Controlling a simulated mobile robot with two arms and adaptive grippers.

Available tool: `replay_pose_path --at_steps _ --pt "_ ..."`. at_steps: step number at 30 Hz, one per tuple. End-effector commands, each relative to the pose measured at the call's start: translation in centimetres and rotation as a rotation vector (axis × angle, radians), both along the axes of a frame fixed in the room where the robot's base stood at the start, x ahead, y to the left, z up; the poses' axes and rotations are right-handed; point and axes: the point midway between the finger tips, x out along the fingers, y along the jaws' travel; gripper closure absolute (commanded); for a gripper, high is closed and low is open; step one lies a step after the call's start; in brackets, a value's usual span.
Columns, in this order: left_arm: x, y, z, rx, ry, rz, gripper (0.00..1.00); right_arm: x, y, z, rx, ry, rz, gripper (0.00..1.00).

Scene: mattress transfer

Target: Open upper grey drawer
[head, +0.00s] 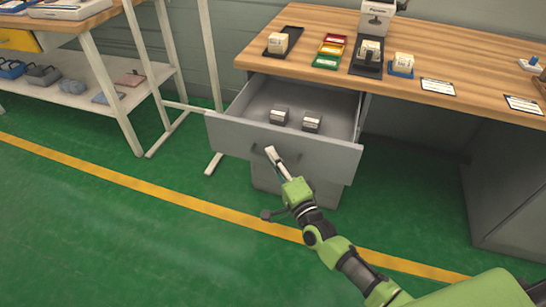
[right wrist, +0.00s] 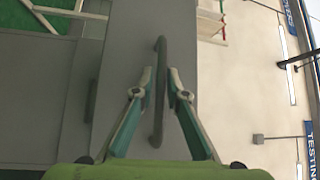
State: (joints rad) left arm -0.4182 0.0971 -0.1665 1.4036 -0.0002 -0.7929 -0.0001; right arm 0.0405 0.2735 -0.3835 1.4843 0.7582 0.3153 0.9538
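The upper grey drawer (head: 330,151) is pulled well out from under the wooden worktop, and its inside shows. Two small grey boxes with pale tops, one on the left (head: 279,116) and one on the right (head: 312,121), sit in it. My right gripper (head: 271,155) is at the handle on the drawer front. In the right wrist view the dark handle bar (right wrist: 159,90) stands between the two fingers of my right gripper (right wrist: 160,76). The fingers are apart, with a gap visible beside the bar. My left gripper does not show.
The worktop (head: 455,55) carries a black tray (head: 273,49), coloured bins (head: 329,50) and small boxes. A lower grey drawer (head: 265,178) is below, largely hidden. A white-framed shelf (head: 100,110) stands at left. Green floor in front is clear.

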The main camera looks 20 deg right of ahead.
Motion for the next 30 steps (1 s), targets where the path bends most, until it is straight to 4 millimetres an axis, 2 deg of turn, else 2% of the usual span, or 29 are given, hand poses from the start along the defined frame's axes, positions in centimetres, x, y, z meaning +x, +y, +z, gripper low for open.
replay_pose_path --at_steps 9,13,24,30 --pt "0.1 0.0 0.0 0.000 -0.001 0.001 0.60 -0.1 0.0 0.0 0.000 0.000 0.000 0.85" --pt "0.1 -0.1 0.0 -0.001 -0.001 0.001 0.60 -1.1 -0.2 -0.2 -0.001 0.002 0.001 0.85" --pt "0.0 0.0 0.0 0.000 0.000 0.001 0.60 -8.3 -1.7 -1.3 -0.002 0.003 0.000 0.85" --pt "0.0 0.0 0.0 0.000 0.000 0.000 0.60 -11.0 -2.3 -1.6 -0.002 0.003 -0.001 0.85"
